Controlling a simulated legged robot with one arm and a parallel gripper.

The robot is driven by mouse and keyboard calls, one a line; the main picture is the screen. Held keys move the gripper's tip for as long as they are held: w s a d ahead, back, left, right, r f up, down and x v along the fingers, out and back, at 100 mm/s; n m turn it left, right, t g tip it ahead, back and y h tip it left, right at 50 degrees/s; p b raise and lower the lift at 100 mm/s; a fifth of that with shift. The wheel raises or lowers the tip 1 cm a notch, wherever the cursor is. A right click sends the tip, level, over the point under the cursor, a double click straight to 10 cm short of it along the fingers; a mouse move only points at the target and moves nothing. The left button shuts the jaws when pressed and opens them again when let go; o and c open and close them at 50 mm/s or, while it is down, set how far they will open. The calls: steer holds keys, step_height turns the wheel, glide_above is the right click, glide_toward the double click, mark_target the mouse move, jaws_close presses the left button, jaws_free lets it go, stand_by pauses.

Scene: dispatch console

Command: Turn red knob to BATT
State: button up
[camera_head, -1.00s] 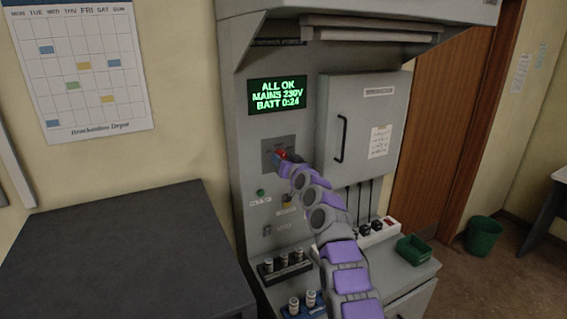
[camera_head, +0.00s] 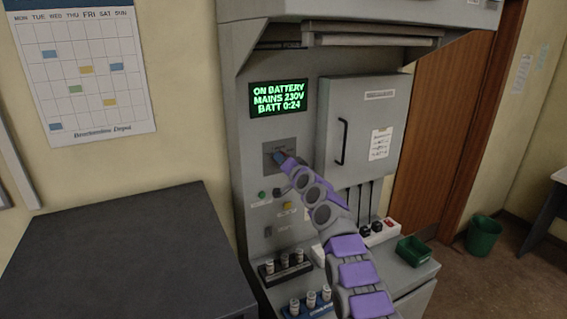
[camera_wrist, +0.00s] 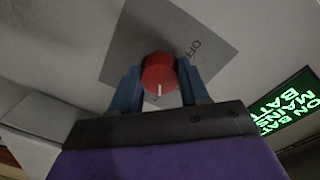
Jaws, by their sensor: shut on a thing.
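The red knob (camera_wrist: 159,72) sits on a grey label plate on the console, between the two blue fingers of my gripper (camera_wrist: 160,88) in the wrist view. The fingers are shut on it from both sides. A white mark on the knob points toward the bottom of the wrist view. "OFF" is legible on the plate (camera_wrist: 125,45); other lettering is partly hidden. In the head view my gripper (camera_head: 279,157) is at the knob plate (camera_head: 289,146) and hides the knob. The display (camera_head: 278,96) reads "ON BATTERY, MAINS 230V, BATT 0:24".
A grey cabinet door with a black handle (camera_head: 342,142) is right of the knob. Fuses (camera_head: 285,262) stand on the lower shelf near a green tray (camera_head: 413,250). A dark table (camera_head: 120,255) is at left.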

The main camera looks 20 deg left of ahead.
steer(key=shift+w+d, duration=0.1)
steer(key=o, duration=1.1)
steer(key=shift+w+f, duration=0.1)
steer(key=shift+f, duration=0.05)
steer(key=shift+c, duration=0.2)
